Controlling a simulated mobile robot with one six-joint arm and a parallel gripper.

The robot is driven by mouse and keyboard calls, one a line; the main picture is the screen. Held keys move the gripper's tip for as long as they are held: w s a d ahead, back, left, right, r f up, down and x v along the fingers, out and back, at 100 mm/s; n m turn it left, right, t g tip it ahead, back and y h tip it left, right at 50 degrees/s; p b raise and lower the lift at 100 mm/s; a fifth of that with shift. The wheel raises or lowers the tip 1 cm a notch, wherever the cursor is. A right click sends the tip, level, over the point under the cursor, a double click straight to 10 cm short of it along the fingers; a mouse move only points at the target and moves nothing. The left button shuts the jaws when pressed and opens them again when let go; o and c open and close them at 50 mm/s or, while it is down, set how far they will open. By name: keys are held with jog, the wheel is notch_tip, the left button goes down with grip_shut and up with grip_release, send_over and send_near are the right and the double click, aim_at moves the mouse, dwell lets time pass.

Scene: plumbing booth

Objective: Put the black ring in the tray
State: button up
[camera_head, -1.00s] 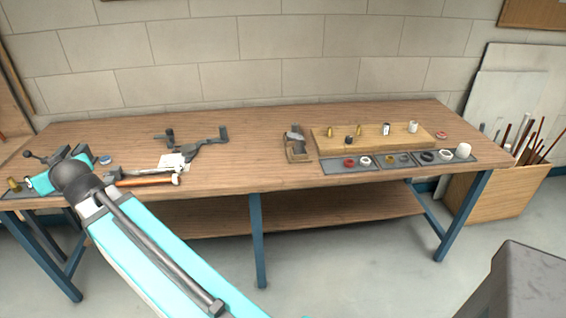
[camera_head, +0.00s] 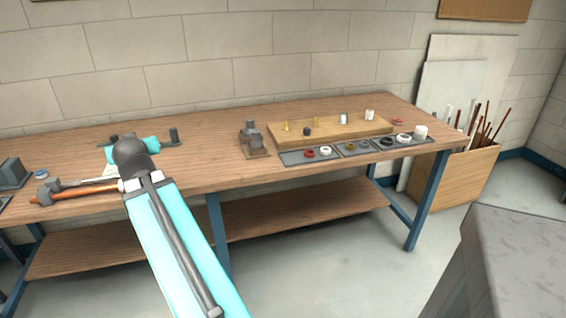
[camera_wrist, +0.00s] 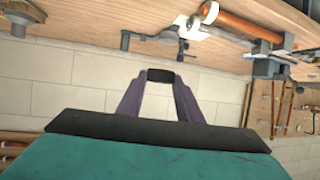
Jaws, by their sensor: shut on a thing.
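My gripper (camera_wrist: 160,78) is shut on a small black piece, seen edge-on between the fingertips in the wrist view; it looks like a black ring (camera_wrist: 160,75). In the head view, my arm hides the fingertips and the held piece. The grey tray (camera_head: 296,160) lies along the front edge of the bench, well to the right of my arm.
A wooden board (camera_head: 350,132) with several small fittings stands behind the tray. A metal tool on a wooden base (camera_head: 253,140) stands left of it. A hammer-like tool with an orange handle (camera_head: 85,192) lies at left. The bench between my arm and the metal tool is mostly clear.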

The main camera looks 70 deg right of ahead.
jog(key=s+d+f+m+g+h+b, duration=0.1)
jog(key=s+d+f+m+b, duration=0.1)
jog(key=s+d, duration=0.4)
jog(key=s+d+f+m+g+h+b, duration=0.1)
jog(key=s+d+f+g+b, duration=0.15)
jog(key=s+d, duration=0.35)
jog(key=s+d+f+m+g+h+b, duration=0.1)
jog(key=s+d+b, duration=0.3)
jog(key=s, duration=0.7)
jog(key=s+d+f+m+g+h+b, duration=0.1)
jog(key=s+d+f+m+g+b, duration=0.2)
jog(key=s, duration=0.9)
jog(key=s+d+f+m+g+h+b, duration=0.1)
jog(key=s+d+f+m+g+b, duration=0.1)
jog(key=s+d, duration=0.6)
jog(key=s+m+g+b, duration=0.1)
jog(key=s+m+b, duration=0.1)
jog(key=s, duration=0.1)
jog(key=shift+s+d+f+g+b, duration=0.25)
jog(key=shift+s+d+g+b, duration=0.1)
jog(key=shift+w+d+r+p, duration=0.15)
jog(key=shift+d+p, duration=0.05)
jog(key=shift+p, duration=0.5)
jog(key=w+d+p, duration=0.1)
jog(key=d+p, duration=0.1)
jog(key=p, duration=0.5)
jog(key=shift+w+d+p, duration=0.1)
jog(key=shift+w+p, duration=0.2)
jog(key=shift+w, duration=0.1)
